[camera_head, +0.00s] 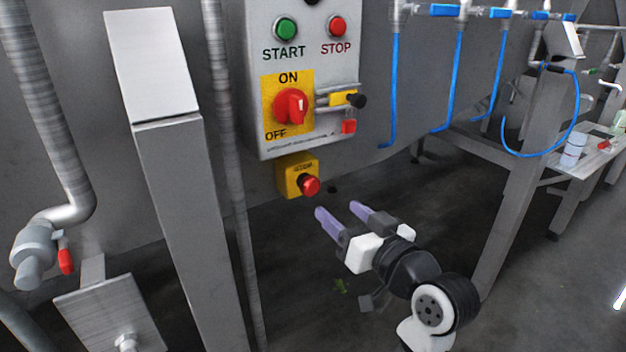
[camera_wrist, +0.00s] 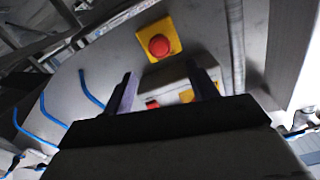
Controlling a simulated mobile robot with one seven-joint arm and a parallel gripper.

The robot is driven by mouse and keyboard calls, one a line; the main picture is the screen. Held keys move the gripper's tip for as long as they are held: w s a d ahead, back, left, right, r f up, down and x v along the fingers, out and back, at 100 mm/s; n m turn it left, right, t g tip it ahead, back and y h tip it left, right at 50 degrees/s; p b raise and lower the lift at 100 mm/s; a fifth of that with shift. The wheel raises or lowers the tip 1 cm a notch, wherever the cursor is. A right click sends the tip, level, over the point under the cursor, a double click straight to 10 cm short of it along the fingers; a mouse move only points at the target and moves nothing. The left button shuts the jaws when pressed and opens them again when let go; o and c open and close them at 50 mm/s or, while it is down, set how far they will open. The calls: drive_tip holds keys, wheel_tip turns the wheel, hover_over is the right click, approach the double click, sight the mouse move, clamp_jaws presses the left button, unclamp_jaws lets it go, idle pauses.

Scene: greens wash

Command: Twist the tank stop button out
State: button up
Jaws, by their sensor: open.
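Whether the button is pressed in or out cannot be told.
The panel has a green START button (camera_head: 286,28), a red STOP button (camera_head: 337,27) and a red ON/OFF knob (camera_head: 291,106). A black-tipped latch (camera_head: 357,100) sticks out at its right. A steel post (camera_head: 185,220) stands left. Blue hoses (camera_head: 455,85) hang at right.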

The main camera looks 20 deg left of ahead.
sight(314, 188)
drive_tip(key=p+x, duration=0.1)
drive_tip(key=x, duration=0.9)
drive_tip(key=shift+p, duration=0.4)
drive_tip(key=c, duration=1)
drive_tip(key=shift+o, duration=0.2)
drive_tip(key=shift+m, duration=0.4)
drive_tip(key=m+p, duration=0.2)
drive_tip(key=m, duration=0.1)
drive_tip(key=shift+p, duration=0.3)
drive_tip(key=shift+m+p, duration=1.05)
drive_tip(key=shift+m, duration=0.95)
